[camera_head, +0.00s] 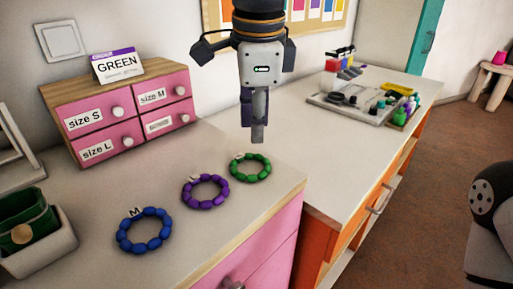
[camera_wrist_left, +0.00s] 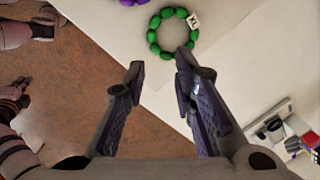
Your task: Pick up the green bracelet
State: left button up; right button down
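The green bracelet (camera_head: 264,166) lies flat on the white top of the pink cabinet, at the right end of a row of bracelets. It also shows in the left wrist view (camera_wrist_left: 153,37), with a small white letter tag on its ring. My left gripper (camera_head: 256,135) points down above and behind the bracelet in the head view. In the left wrist view my left gripper (camera_wrist_left: 160,62) is open, its fingers apart with nothing between them, and the bracelet is beyond the fingertips. My right gripper is not clearly in view.
A purple bracelet (camera_head: 187,196) and a blue bracelet (camera_head: 123,237) lie to the left. A small drawer box (camera_head: 131,111) bears a GREEN card (camera_head: 118,68). A white bin (camera_head: 45,252) stands at left. A tray with supplies (camera_head: 345,112) is on the orange cabinet's top.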

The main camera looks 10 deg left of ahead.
aim_at(251, 174)
pick_arm(q)
jog(key=f, duration=0.7)
jog(key=w+a+f, duration=0.1)
jog(key=f, duration=0.2)
jog(key=shift+f, duration=0.4)
grip_shut()
